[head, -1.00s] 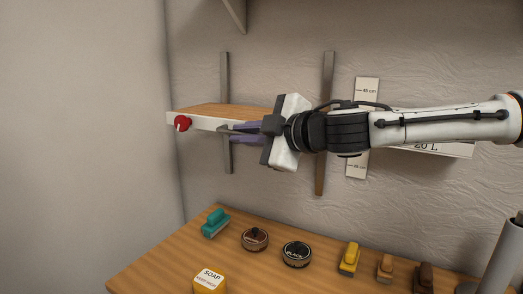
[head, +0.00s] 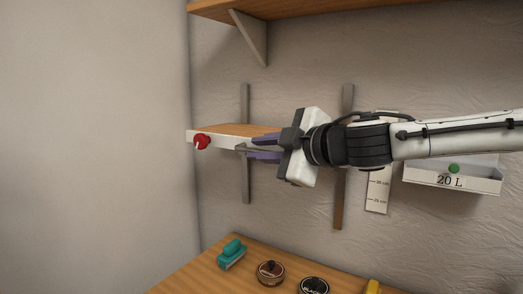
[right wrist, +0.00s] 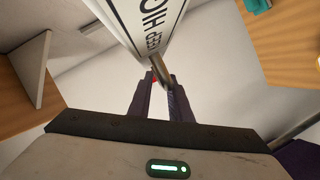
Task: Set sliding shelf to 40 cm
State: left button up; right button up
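The sliding shelf (head: 222,131) has a wooden top, a white front edge and a red knob (head: 201,142) at its left end. It sits about midway up two upright grey rails (head: 246,185). My right gripper (head: 258,150) is at the shelf's front, its purple fingers closed around a grey metal bar (right wrist: 160,70), which looks like a handle on the white lettered front (right wrist: 138,18). The height scale (head: 378,195) on the wall shows its lower marks; my arm hides its upper part. My left gripper is out of view.
A fixed wooden shelf (head: 285,8) with a bracket is above. A white 20 L bin (head: 452,181) with a green knob is at right. The bench below holds a teal brush (head: 231,256) and round tins (head: 271,273). A bare wall is at left.

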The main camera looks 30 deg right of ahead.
jog(key=p+v, duration=0.1)
jog(key=v, duration=0.9)
jog(key=shift+s, duration=0.2)
dwell(0.6)
